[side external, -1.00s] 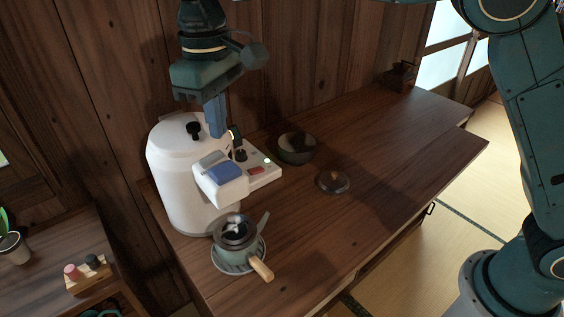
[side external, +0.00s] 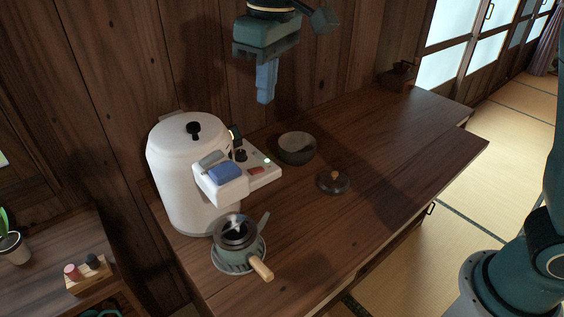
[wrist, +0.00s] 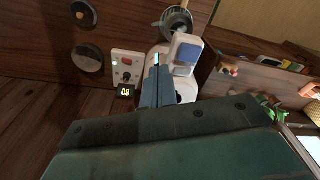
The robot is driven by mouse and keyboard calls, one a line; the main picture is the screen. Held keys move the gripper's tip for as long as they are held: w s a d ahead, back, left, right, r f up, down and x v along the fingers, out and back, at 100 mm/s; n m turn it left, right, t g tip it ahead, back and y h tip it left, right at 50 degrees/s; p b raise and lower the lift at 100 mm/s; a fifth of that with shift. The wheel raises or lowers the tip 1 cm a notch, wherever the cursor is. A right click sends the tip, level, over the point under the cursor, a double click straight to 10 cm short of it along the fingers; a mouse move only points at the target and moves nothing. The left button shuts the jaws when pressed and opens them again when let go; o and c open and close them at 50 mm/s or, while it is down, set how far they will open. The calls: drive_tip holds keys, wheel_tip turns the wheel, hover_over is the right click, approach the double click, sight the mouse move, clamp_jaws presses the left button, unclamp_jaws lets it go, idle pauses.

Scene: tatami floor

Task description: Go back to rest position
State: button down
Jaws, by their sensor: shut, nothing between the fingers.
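My gripper (side external: 266,82) hangs above the back of the wooden counter, high over the dark bowl, with its blue fingers together and empty. In the wrist view the closed fingers (wrist: 157,86) point toward the white water boiler (wrist: 185,88). The gripper touches nothing that I can see.
The white boiler (side external: 180,165) stands at the counter's left end, with a control panel (side external: 262,172) beside it. A teapot with a wooden handle (side external: 238,235) sits on a drip tray in front. A dark bowl (side external: 298,148) and a round lid (side external: 333,182) lie to the right. The counter's right half (side external: 400,140) is mostly clear.

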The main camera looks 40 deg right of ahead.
drive_tip(key=s+d+r+m+t, duration=0.1)
drive_tip(key=s+d+r, duration=0.1)
drive_tip(key=s+d, duration=0.45)
drive_tip(key=s+d+f+m+t, duration=0.2)
drive_tip(key=s+d+f, duration=0.1)
drive_tip(key=s+d, duration=0.4)
drive_tip(key=s+d+f+m+t, duration=0.1)
drive_tip(key=s+d+f, duration=0.3)
drive_tip(key=s+d, duration=0.3)
drive_tip(key=s, duration=0.4)
drive_tip(key=shift+d+f+m+t, duration=0.15)
drive_tip(key=shift+m+t, duration=0.25)
